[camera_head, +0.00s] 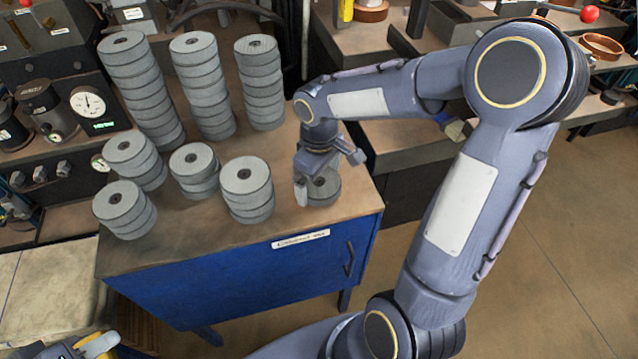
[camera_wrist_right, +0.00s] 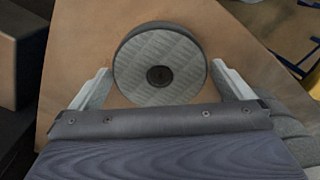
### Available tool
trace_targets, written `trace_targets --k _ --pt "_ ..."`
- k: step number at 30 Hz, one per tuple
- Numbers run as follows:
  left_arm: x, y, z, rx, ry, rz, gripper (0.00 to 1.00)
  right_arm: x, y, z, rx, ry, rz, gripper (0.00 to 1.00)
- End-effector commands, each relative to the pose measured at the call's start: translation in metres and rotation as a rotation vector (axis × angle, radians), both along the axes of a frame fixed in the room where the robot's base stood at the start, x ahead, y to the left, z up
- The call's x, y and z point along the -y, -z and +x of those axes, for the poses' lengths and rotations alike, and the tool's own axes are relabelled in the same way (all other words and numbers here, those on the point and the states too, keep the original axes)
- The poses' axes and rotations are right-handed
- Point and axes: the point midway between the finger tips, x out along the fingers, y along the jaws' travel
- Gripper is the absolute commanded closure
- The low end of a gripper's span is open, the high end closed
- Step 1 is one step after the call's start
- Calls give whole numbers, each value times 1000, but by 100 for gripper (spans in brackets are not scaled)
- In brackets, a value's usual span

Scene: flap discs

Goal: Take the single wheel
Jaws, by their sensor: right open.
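The single wheel (camera_head: 325,191) is a grey disc with a dark centre hole, lying flat near the right front corner of the wooden top of the blue cabinet. In the right wrist view the wheel (camera_wrist_right: 160,62) lies between the fingertips, with a gap on each side. My right gripper (camera_head: 326,178) is open and points down over it; the gripper also shows in the right wrist view (camera_wrist_right: 160,74). The gripper hides part of the wheel in the head view. Part of my left gripper (camera_head: 92,347) shows at the bottom left corner, and its jaws cannot be made out.
Tall stacks of wheels (camera_head: 198,85) stand along the back of the cabinet top (camera_head: 190,247). Shorter stacks (camera_head: 247,188) stand in front, one just left of the single wheel. Machinery with a gauge (camera_head: 88,103) is at the left. The top's front edge is clear.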

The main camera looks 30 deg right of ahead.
Motion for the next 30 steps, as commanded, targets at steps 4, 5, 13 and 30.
trace_targets --k 4,5,13,30 --pt "0 0 0 0 0 0 64 0 0 0 0 0 0 10" --pt "0 0 0 0 0 0 64 0 0 0 0 0 0 14" --pt "0 0 0 0 0 0 64 0 -1 0 0 0 0 49" --pt "0 -3 0 0 0 0 64 0 -33 1 6 1 -1 49"
